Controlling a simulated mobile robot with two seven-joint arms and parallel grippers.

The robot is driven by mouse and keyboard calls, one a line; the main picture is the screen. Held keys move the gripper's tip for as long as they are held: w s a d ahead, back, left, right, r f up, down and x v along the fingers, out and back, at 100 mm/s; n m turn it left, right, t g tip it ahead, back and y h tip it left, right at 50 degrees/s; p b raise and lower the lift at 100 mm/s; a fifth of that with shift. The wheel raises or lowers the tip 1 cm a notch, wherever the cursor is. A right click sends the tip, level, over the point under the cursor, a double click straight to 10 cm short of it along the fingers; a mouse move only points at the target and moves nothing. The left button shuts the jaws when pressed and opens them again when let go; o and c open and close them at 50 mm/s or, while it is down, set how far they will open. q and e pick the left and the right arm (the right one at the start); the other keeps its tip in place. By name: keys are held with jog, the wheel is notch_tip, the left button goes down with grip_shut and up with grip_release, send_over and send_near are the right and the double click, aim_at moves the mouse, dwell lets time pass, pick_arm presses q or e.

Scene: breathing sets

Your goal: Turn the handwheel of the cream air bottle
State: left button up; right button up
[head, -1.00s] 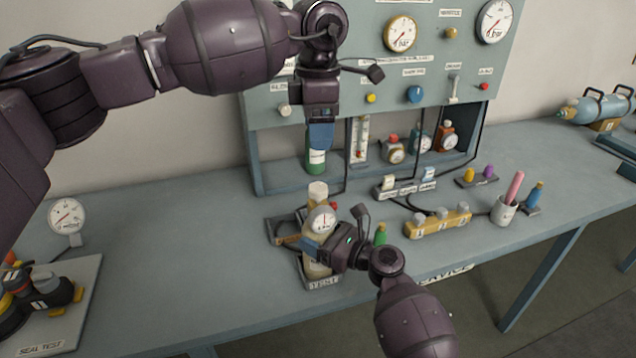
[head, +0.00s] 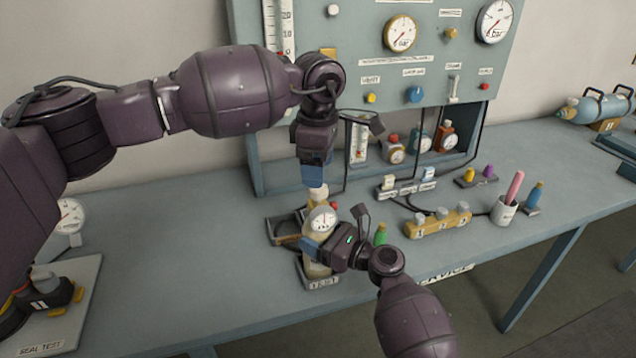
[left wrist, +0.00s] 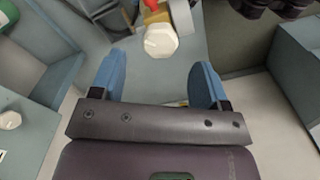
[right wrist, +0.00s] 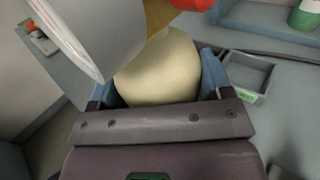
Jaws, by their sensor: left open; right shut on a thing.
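The cream air bottle (head: 320,268) stands upright in the holder labelled TEST (head: 322,283), with a round gauge on its front. Its pale handwheel (head: 318,193) is on top and also shows in the left wrist view (left wrist: 160,41). My right gripper (head: 312,252) is shut on the bottle's body; the right wrist view shows the cream body (right wrist: 158,72) between its blue fingers. My left gripper (head: 313,178) points down just above the handwheel. In the left wrist view its fingers (left wrist: 160,85) are open, with the handwheel beyond the fingertips and nothing between them.
A panel (head: 350,70) with gauges and knobs stands behind the bottle. A yellow block (head: 437,222) with several grey knobs, a white cup (head: 504,211) and a green bottle (head: 381,235) are to the right.

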pick_arm(q)
jog(key=shift+f, duration=2.15)
jog(key=c, duration=0.9)
jog(key=shift+c, duration=0.2)
jog(key=shift+n, duration=0.3)
jog(key=n, duration=0.4)
jog(key=shift+n, duration=2.4)
